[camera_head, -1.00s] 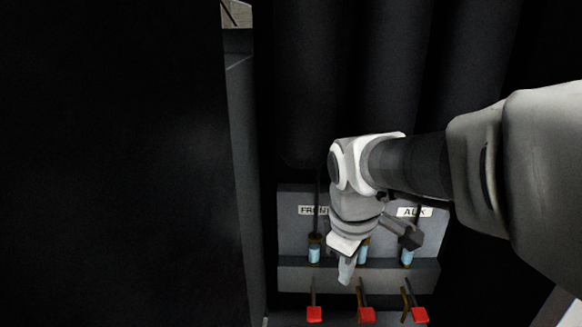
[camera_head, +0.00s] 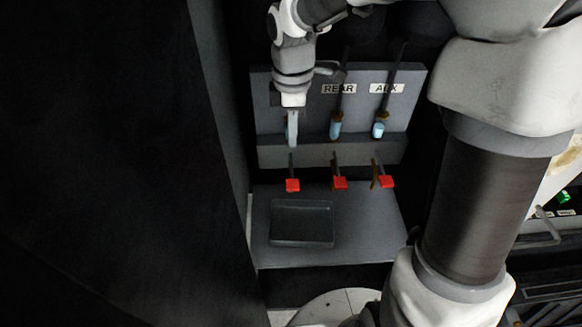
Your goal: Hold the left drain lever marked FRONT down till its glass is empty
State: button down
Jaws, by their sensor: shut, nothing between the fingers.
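Three drain levers with red ends stick out in a row below a grey panel. The left lever (camera_head: 292,185) is in line below my gripper (camera_head: 292,146). My gripper points down, shut and empty, a little above this lever; I see no clear contact. It covers the FRONT label and the left glass, so that glass's level is hidden. The REAR glass (camera_head: 336,126) and the AUX glass (camera_head: 379,127) show light blue liquid. The middle lever (camera_head: 340,183) and the right lever (camera_head: 386,181) stand to the right.
A shallow dark tray (camera_head: 302,243) lies on the grey shelf (camera_head: 365,230) below the levers. A dark wall stands close on the left. My arm fills the right side. A green-lit item (camera_head: 563,196) shows at the far right.

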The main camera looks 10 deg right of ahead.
aim_at(292, 186)
notch_tip(292, 186, down, 14)
jog(key=shift+f, duration=0.1)
dwell(0.5)
jog(key=f+t+b, duration=0.1)
jog(key=b, duration=0.2)
jog(key=f+t+b, duration=0.1)
jog(key=f+b, duration=0.1)
jog(key=b, duration=0.2)
jog(key=shift+s, duration=0.3)
jog(key=shift+f+b, duration=0.55)
jog(key=shift+f, duration=0.05)
jog(key=shift+r, duration=0.15)
jog(key=shift+r+p, duration=0.15)
jog(key=shift+p, duration=0.15)
dwell(1.8)
jog(key=shift+r+p, duration=0.7)
